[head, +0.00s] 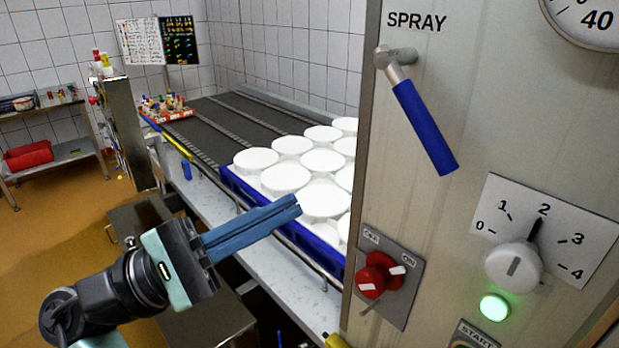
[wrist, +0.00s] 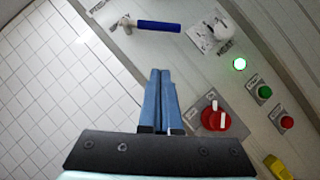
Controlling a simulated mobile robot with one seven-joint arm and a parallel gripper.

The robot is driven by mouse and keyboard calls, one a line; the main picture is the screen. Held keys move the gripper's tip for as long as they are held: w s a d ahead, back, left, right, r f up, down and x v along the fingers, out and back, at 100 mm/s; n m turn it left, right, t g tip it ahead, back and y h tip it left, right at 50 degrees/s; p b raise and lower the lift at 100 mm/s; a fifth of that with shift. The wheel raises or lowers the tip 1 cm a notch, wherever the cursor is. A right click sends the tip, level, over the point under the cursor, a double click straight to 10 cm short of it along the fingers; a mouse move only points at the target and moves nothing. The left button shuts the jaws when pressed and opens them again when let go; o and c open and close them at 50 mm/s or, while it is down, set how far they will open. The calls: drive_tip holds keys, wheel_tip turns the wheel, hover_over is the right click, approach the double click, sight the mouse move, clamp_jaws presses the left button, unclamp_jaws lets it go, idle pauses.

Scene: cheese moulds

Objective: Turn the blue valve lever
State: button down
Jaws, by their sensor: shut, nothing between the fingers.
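The blue valve lever (head: 425,125) is mounted on the grey panel under the word SPRAY. It hangs from a metal pivot at its upper left and slopes down to the right. In the wrist view the blue lever (wrist: 158,27) lies near the top, beyond my fingertips. My gripper (head: 298,203) is shut and empty, with its two blue fingers together. It is left of and below the lever in the head view, apart from it. In the wrist view my gripper (wrist: 161,72) points up towards the panel.
White round moulds (head: 285,177) sit in a blue tray (head: 232,186) behind my gripper. A conveyor (head: 215,120) runs behind.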

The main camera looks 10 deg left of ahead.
drive_tip(key=s+r+p+x, duration=0.1)
drive_tip(key=s+p+x, duration=0.1)
drive_tip(key=p+x, duration=0.4)
drive_tip(key=shift+s+r+x, duration=0.2)
drive_tip(key=shift+x, duration=2.9)
drive_tip(key=shift+s+d+r+n+t+p, duration=0.25)
drive_tip(key=shift+d+n+t+p, duration=0.1)
drive_tip(key=shift+n+p, duration=0.15)
drive_tip(key=shift+s+d+r+n+t+p, duration=0.15)
drive_tip(key=shift+d+r+n+t+p, duration=0.15)
drive_tip(key=shift+n, duration=0.2)
drive_tip(key=shift+f, duration=0.1)
